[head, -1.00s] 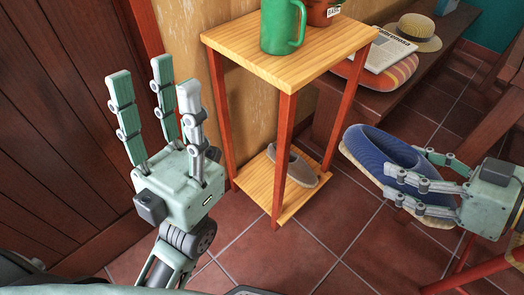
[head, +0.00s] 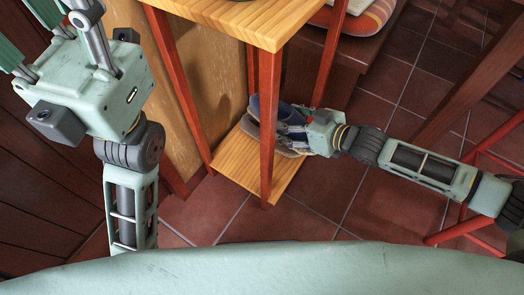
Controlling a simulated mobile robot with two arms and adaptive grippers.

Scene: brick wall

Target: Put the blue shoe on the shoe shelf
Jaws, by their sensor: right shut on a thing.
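The blue shoe (head: 289,115) is held in my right gripper (head: 292,132), just above or on the lower board (head: 228,160) of the wooden shoe shelf; I cannot tell whether it touches. A red front post of the shelf crosses in front of the shoe and hides part of it. My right gripper is shut on the shoe, reaching in from the right side. The grey-brown shoe on the lower board is mostly hidden. My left gripper (head: 58,18) is at the upper left, its fingers spread and partly cut off by the frame's top, empty.
The shelf's top board (head: 225,15) overhangs the lower one, with red posts (head: 268,150) at its corners. The front of the lower board is bare. A bench with a striped cushion (head: 352,18) stands behind at the right. Red rails (head: 470,235) stand at the lower right.

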